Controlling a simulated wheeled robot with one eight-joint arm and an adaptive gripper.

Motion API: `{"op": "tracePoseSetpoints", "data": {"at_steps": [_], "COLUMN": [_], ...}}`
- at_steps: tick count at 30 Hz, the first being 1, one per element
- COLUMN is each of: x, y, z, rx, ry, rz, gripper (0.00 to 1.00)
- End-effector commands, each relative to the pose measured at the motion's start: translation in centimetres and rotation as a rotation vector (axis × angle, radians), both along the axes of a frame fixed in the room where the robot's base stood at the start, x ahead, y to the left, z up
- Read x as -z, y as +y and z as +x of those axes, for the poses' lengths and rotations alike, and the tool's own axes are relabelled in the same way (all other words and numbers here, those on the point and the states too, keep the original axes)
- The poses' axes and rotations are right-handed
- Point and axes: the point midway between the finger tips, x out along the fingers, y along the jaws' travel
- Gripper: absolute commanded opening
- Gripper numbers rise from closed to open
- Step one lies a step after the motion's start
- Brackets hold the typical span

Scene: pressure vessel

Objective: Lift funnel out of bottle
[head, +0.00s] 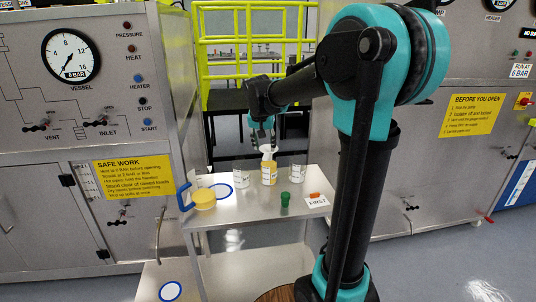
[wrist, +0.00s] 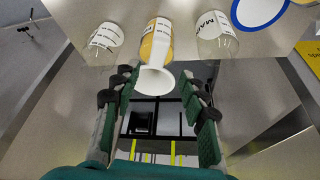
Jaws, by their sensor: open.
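The white funnel (head: 268,150) sits in the mouth of a bottle (head: 269,174) with yellow contents and a label, standing on the steel table. In the wrist view, the funnel's wide white cone (wrist: 155,79) lies between my fingertips, with the yellow bottle (wrist: 157,44) beyond it. My gripper (head: 262,138) is at the funnel from behind and above in the head view. In the wrist view, my gripper (wrist: 157,75) is open, with a finger on each side of the funnel and gaps visible.
Clear labelled containers (head: 240,175) (head: 298,170) stand close on both sides of the bottle.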

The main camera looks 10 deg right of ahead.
Motion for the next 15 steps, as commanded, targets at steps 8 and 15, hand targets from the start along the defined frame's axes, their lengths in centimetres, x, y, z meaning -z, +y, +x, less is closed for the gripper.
{"op": "tracePoseSetpoints", "data": {"at_steps": [8,15], "x": [1.9,5.0], "y": [-0.3,-1.1], "z": [0.7,1.6], "rx": [0.0,0.001], "ry": [0.0,-0.001], "rz": [0.0,0.0], "gripper": [0.43,0.43]}}
